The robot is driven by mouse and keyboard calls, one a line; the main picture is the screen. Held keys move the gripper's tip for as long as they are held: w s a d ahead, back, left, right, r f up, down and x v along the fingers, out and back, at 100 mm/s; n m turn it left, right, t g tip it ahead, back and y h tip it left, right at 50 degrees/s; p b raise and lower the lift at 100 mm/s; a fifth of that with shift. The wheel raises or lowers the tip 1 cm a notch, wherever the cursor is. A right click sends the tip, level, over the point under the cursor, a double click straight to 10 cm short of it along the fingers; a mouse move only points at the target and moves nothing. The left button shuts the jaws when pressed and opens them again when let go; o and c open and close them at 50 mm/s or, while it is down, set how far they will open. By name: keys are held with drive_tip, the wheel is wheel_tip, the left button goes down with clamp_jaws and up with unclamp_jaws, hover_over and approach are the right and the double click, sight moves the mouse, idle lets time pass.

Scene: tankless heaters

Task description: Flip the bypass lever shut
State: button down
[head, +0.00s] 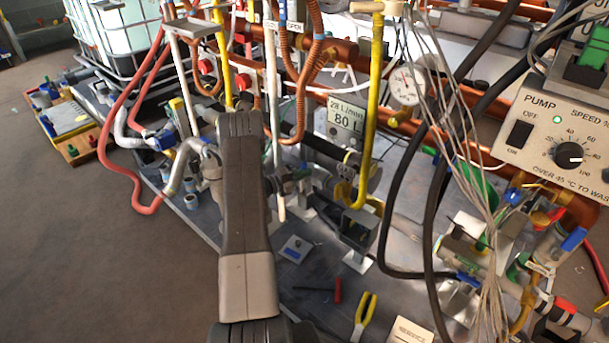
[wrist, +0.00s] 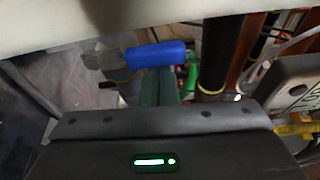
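No lever carries a readable bypass label, so I cannot tell which one is the bypass lever. In the wrist view a blue-sleeved lever handle (wrist: 156,55) lies roughly level just beyond my gripper (wrist: 158,122). A metal fitting joins the handle's left end. In the head view my arm hides the gripper. Another blue lever (head: 164,141) shows left of my arm.
Black hoses and grey cables hang by the pump box (head: 560,135). Yellow-handled pliers (head: 363,315) lie on the bench. Open floor is at left.

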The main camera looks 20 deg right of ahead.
drive_tip(key=shift+w+a+r, duration=0.1)
drive_tip(key=shift+w, duration=0.05)
drive_tip(key=s+a+p, duration=0.3)
drive_tip(key=a, duration=1)
drive_tip(key=shift+a, duration=0.15)
drive_tip(key=d+f+m+y+b, duration=0.1)
drive_tip(key=d+m, duration=0.1)
drive_tip(key=d, duration=0.3)
drive_tip(key=s+d+f+m+t+y+b, duration=0.1)
drive_tip(key=d+f+m, duration=0.1)
drive_tip(key=d, duration=0.3)
drive_tip(key=d+f+m+y+b, duration=0.1)
drive_tip(key=d+m, duration=0.3)
drive_tip(key=d, duration=0.2)
drive_tip(key=shift+s+d+f, duration=0.1)
drive_tip(key=shift+s+f, duration=0.2)
drive_tip(key=shift+s, duration=0.05)
drive_tip(key=shift+s+f+m+t+y+b, duration=0.1)
drive_tip(key=shift+f+m+t+y+b, duration=0.1)
drive_tip(key=shift+f+m+t+y, duration=0.35)
drive_tip(key=shift+f+m+t+y+b, duration=0.15)
drive_tip(key=shift+f+m+t+b, duration=0.1)
drive_tip(key=shift+f+m, duration=0.55)
